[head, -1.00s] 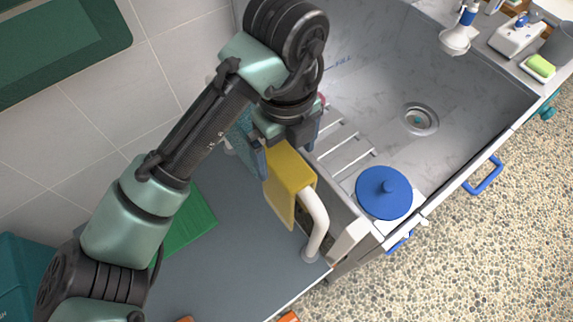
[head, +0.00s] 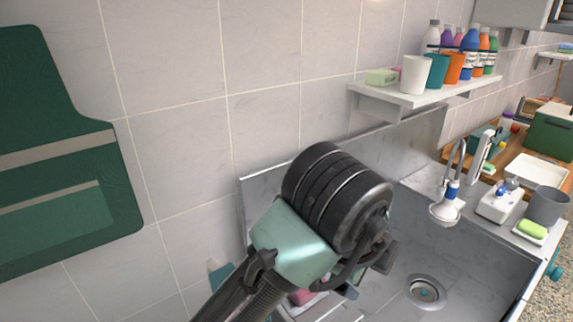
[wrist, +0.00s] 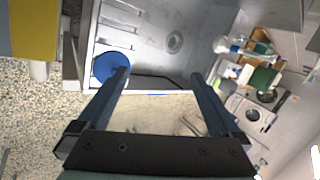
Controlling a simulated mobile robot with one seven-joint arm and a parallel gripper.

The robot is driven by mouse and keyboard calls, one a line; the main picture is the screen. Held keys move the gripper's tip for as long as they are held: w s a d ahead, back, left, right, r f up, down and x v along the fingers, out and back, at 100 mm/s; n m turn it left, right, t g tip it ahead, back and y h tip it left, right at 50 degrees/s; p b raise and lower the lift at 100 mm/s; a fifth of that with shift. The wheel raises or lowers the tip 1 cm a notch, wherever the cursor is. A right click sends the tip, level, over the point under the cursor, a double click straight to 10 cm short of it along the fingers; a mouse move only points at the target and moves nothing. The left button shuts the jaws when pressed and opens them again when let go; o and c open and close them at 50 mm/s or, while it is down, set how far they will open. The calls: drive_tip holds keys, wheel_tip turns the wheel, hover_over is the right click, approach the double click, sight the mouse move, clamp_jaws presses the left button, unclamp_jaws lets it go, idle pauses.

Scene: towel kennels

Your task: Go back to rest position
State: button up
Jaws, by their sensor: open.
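My gripper (wrist: 159,74) is open in the wrist view, its two dark fingers apart with nothing between them. In the head view my arm rises from the bottom over the sink, and its big dark joint hides the gripper's fingers. A yellow towel (wrist: 36,30) hangs at the upper left of the wrist view, apart from the fingers. A round blue lid (wrist: 110,67) by the sink shows just behind the left fingertip.
The grey sink basin (head: 465,262) lies right of my arm, with a tap (head: 450,190) behind it. A wall shelf (head: 400,105) above holds cups and several bottles. A green panel (head: 60,170) is on the tiled wall at left. Speckled floor (wrist: 35,120) shows below.

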drive_tip(key=w+d+r+n+t+h, duration=0.2)
drive_tip(key=d+r+n+t+h, duration=0.3)
drive_tip(key=r, duration=0.7)
wheel_tip(320, 180, up, 13)
drive_tip(key=a+n+t+h, duration=0.1)
drive_tip(key=n+t, duration=0.4)
drive_tip(key=t, duration=0.1)
drive_tip(key=s+a+r+n+t+y, duration=0.5)
drive_tip(key=a+n, duration=0.2)
drive_tip(key=n, duration=0.1)
drive_tip(key=s+a+r+n+t+y, duration=0.4)
drive_tip(key=s+a+n+t+y, duration=0.1)
drive_tip(key=a+n, duration=0.2)
drive_tip(key=shift+s+a+r+n+t, duration=0.15)
drive_tip(key=shift+a+r+n+t, duration=0.25)
drive_tip(key=shift+a, duration=0.05)
